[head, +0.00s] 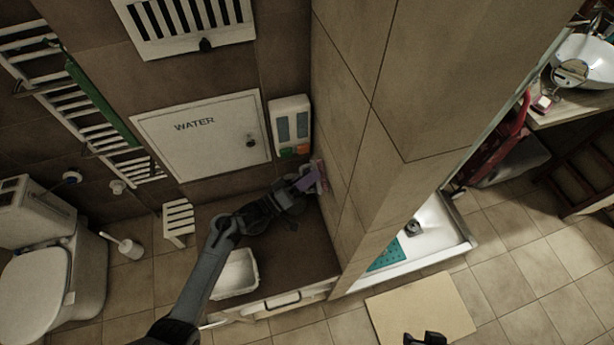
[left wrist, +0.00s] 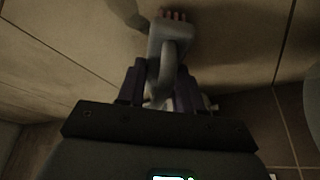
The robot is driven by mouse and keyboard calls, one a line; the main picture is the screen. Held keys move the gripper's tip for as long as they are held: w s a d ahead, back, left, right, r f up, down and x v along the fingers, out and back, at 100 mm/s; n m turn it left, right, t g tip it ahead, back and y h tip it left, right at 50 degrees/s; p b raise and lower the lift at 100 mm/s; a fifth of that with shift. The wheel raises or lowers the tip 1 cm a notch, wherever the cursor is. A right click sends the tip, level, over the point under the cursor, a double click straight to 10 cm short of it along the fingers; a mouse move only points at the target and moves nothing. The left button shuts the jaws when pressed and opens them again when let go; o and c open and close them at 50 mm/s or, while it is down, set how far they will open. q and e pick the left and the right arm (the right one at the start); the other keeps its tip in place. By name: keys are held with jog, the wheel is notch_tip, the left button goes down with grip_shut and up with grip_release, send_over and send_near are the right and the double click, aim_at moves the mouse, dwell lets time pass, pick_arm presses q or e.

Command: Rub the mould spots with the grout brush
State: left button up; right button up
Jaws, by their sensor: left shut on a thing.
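My left gripper (head: 302,184) is at the tiled wall (head: 345,130), above the brown counter top. It is shut on the grout brush (head: 321,177). In the left wrist view the grey brush (left wrist: 171,48) stands between the purple fingers (left wrist: 160,85), its reddish bristles toward the tiles. The bristles look close to the wall; I cannot tell if they touch. A dark patch (left wrist: 124,10) shows on the tiles left of the brush; I cannot tell whether it is mould or shadow. No mould spots are clear in the head view. A dark shape at the bottom edge may be my right gripper (head: 426,339).
A white dispenser (head: 290,127) hangs left of the wall corner, beside the WATER hatch (head: 202,136). A white tub (head: 236,273) stands on the counter (head: 300,262). A shower tray (head: 436,246) with a teal mat (head: 386,255) lies right of the wall.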

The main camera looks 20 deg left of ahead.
pick_arm(q)
jog(key=shift+d, duration=0.1)
jog(key=shift+s+d+p, duration=0.55)
jog(key=shift+s+p, duration=0.05)
jog(key=shift+s, duration=0.2)
jog(key=shift+s+d+p, duration=0.55)
jog(key=shift+s+p, duration=0.05)
jog(key=shift+s, duration=0.15)
jog(key=shift+s+d+r+p, duration=0.1)
jog(key=shift+s+d+p, duration=0.9)
jog(key=shift+s+d, duration=0.35)
jog(key=shift+a, duration=0.15)
